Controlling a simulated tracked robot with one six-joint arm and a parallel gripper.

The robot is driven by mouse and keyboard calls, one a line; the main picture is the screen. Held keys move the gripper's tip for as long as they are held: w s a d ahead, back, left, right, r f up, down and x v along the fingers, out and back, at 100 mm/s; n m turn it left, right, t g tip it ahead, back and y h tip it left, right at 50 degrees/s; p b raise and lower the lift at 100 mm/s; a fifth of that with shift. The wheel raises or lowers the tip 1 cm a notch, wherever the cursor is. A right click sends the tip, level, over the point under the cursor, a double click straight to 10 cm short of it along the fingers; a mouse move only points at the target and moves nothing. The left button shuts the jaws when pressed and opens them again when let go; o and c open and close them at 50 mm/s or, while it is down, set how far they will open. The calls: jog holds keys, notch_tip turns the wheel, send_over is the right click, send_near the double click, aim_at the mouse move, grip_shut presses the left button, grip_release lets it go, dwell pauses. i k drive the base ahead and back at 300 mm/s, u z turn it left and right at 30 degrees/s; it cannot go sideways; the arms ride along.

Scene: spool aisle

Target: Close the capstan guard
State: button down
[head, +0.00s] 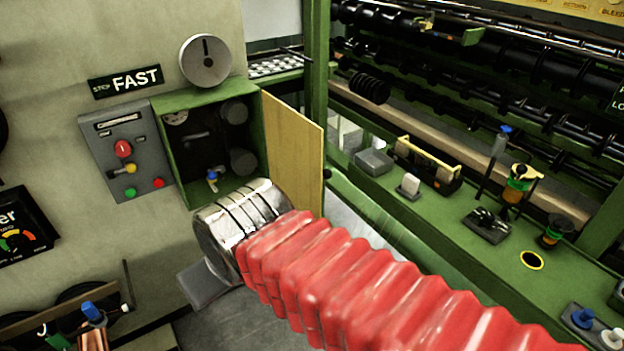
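The capstan guard looks to be the tan door panel (296,150) on the right side of a green box (188,98) on the wall. It stands open, swung out from the box. Inside the open box are dark rollers and a small blue-topped part (212,178). My arm, in a red bellows sleeve with a metal wrist, reaches in from the lower right. Its wrist is in front of the box's lower edge and overlaps the panel's lower part in the picture. A grey piece of my gripper (207,284) shows below the wrist; its fingertips are hidden, and I see no grip on the panel.
A grey control box (126,150) with red, yellow and green controls is left of the green box. A round dial (206,61) is above. A green bench (455,215) with tools and bottles runs along the right. Floor shows below the wrist.

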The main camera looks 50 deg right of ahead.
aim_at(294, 143)
jog(key=u, duration=0.2)
jog(key=k, duration=0.95)
jog(key=z, duration=0.6)
jog(key=i, duration=1.3)
jog(key=z, duration=0.05)
